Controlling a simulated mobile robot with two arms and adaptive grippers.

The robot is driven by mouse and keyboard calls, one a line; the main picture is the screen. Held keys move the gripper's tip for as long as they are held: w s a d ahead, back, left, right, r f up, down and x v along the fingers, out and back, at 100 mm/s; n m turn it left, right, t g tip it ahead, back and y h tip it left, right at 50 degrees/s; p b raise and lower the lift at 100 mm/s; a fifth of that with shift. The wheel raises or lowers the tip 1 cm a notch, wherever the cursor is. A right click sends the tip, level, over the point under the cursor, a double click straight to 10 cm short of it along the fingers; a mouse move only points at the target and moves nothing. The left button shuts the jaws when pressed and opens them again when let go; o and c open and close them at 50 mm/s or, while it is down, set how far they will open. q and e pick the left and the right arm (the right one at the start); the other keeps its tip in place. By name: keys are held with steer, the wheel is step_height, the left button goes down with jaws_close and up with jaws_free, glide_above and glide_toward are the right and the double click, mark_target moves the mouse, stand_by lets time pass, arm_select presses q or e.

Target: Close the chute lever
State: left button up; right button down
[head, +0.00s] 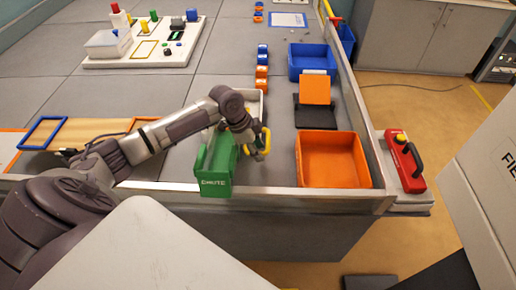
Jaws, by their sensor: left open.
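The chute is a green box (216,170) marked "CHUTE" at the near edge of the table in the head view. A yellow lever (266,141) stands at its right side. My left gripper (256,148) is beside the lever, between it and the green box, and is open. The gripper hides part of the lever and of the chute's right side, so I cannot tell if they touch. My right gripper is not in view.
An orange bin (333,183) stands right of the chute, with a blue bin (312,52) farther back. Blue and orange blocks (262,72) line up behind the chute. A raised border (384,196) edges the table. A red box (404,165) sits outside it at right.

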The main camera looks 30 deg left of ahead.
arm_select(q)
steer(key=c, duration=0.7)
jaws_close()
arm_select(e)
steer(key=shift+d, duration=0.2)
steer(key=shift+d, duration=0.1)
arm_select(q)
steer(key=shift+r, duration=0.1)
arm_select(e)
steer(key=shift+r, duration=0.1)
